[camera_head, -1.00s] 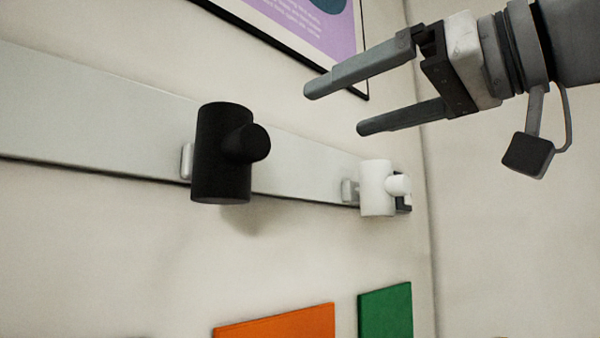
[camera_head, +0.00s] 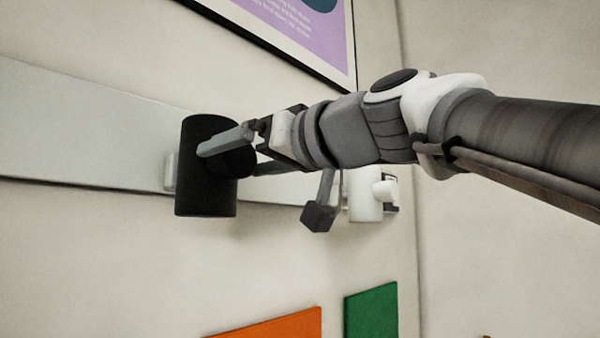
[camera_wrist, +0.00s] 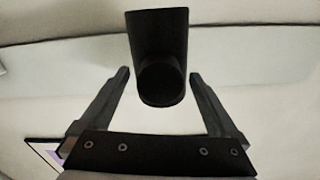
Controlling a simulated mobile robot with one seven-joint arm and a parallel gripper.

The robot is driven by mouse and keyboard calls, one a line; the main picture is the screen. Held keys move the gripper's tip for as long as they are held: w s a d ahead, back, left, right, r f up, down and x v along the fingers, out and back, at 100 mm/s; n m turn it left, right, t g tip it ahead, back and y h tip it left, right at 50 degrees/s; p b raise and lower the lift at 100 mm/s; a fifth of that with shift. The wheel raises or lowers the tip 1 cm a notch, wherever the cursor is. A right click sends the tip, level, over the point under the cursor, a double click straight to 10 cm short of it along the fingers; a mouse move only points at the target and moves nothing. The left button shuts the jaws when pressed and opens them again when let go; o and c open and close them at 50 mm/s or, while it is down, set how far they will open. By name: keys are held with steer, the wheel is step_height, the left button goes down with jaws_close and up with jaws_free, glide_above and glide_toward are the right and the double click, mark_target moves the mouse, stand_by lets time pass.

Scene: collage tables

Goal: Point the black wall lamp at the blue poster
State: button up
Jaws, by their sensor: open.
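The black wall lamp (camera_head: 205,195) is an upright cylinder with a round knob on its side, mounted on the pale wall rail. It also shows in the wrist view (camera_wrist: 158,35), with its knob between my fingers. My gripper (camera_head: 238,155) is open at the lamp, one finger in front of the knob and the other partly hidden behind it. In the wrist view my gripper (camera_wrist: 160,82) has a gap on both sides of the knob. No blue poster is clearly in view.
A white lamp (camera_head: 364,195) is on the same rail (camera_head: 80,130) to the right, close behind my wrist. An orange panel (camera_head: 270,328) and a green panel (camera_head: 371,312) are low on the wall. A framed purple poster (camera_head: 315,40) hangs above.

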jaws_close()
stand_by(0.5)
